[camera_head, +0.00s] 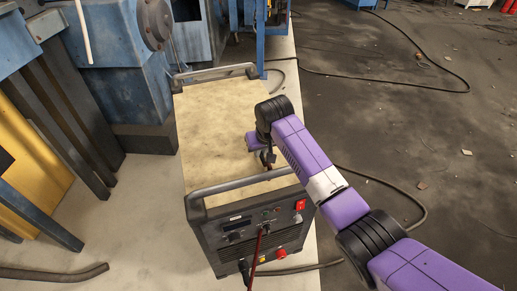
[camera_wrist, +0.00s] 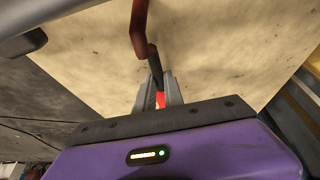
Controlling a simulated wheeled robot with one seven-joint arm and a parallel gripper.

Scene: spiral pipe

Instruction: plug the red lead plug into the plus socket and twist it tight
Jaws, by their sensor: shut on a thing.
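In the wrist view, my gripper (camera_wrist: 158,92) is shut on the red lead plug (camera_wrist: 160,100), which shows as a small red patch between the grey fingers. A black sleeve and a red lead (camera_wrist: 139,28) run out from it. In the head view, my gripper (camera_head: 268,160) is above the tan top of the welding machine (camera_head: 225,125), behind the front handle; the plug is too small to make out clearly. On the machine's lower front, a red round fitting (camera_head: 281,254) shows at the right, probably the plus socket. Its marking cannot be read.
A tubular handle (camera_head: 240,183) crosses the machine's front top edge. A dark and red cable (camera_head: 259,243) hangs before the front panel, and a black plug (camera_head: 244,267) sits low at the left. Blue machinery (camera_head: 112,90) stands at left. Cables lie on the floor at right.

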